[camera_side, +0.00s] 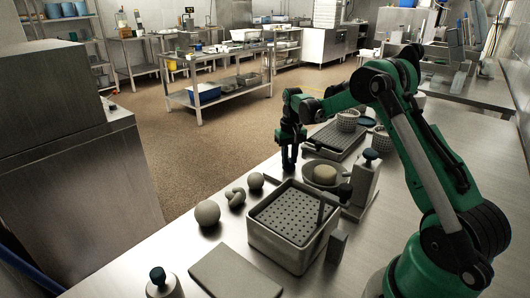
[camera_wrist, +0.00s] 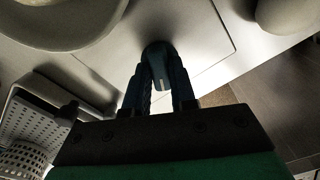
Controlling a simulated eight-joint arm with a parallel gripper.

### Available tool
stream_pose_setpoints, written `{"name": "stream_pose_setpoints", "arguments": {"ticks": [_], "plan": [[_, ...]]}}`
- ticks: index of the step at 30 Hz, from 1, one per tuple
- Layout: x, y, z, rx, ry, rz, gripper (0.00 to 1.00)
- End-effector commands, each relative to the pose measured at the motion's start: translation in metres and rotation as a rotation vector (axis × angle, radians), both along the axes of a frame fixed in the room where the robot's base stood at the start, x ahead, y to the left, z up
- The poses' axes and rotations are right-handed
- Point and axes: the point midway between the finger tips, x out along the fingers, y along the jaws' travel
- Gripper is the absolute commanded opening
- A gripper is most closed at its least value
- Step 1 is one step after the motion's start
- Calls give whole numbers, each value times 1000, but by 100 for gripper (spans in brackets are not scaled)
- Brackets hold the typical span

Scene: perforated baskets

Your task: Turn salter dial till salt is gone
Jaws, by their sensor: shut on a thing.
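My gripper (camera_side: 289,166) points straight down at the far-left side of the worktable in the side view. In the wrist view my gripper (camera_wrist: 161,92) is shut on a dark rounded dial (camera_wrist: 160,62) with a short pale mark, one finger on each side. The dial stands over a light flat surface with a thin outlined edge. In the side view the fingers hide the dial. I cannot make out any salt, nor tell which body is the salter.
A bowl (camera_side: 309,181) with a yellowish round piece (camera_side: 325,174) stands right of my gripper. A perforated basket (camera_side: 268,241), a grey block with a dark knob (camera_side: 371,155), a perforated tray (camera_side: 337,139) and a grey ball (camera_side: 207,213) are around. The table edge is close left.

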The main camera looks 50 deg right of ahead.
Motion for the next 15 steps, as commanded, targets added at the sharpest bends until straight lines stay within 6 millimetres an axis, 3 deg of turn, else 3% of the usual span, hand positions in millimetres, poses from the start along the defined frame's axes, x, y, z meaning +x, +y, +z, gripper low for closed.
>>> {"name": "stream_pose_setpoints", "arguments": {"ticks": [15], "plan": [[1, 0, 0, -1, -5, -462, 0]]}}
